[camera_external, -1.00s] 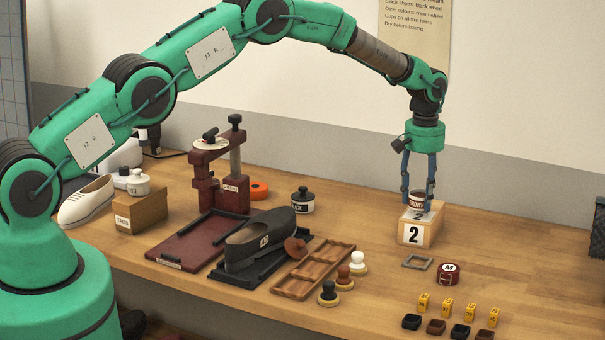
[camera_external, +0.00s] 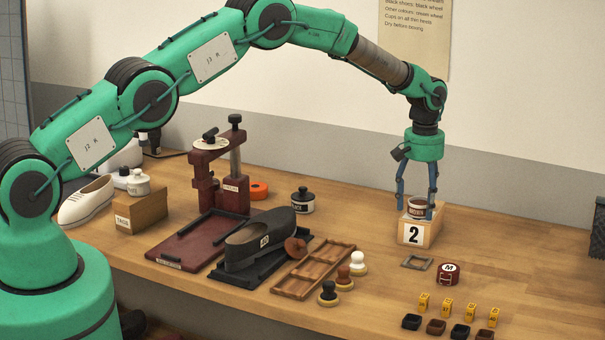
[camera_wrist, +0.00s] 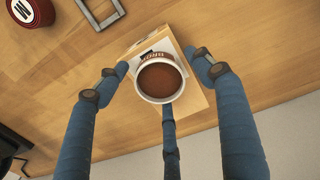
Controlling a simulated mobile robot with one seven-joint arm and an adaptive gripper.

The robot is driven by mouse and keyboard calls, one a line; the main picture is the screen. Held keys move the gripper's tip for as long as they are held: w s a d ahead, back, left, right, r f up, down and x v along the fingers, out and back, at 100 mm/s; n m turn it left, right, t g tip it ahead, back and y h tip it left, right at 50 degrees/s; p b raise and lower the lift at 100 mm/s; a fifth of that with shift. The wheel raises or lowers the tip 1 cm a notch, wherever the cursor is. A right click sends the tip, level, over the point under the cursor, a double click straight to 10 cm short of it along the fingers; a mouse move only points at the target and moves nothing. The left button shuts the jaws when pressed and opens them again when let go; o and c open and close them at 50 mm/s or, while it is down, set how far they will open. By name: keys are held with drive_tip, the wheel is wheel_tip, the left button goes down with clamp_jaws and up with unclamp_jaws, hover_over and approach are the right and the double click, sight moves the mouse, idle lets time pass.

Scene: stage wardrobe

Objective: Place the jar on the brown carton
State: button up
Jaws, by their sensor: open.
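A grey square frame (camera_external: 416,262) and a red round tin (camera_external: 448,274) lie in front of the carton. A black-labelled jar (camera_external: 302,201) and a brown TAGS box (camera_external: 140,213) stand further left.

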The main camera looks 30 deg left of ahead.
sight(420, 204)
wheel_tip(420, 204, up, 12)
drive_tip(key=shift+r, duration=0.15)
idle(0.7)
idle(0.5)
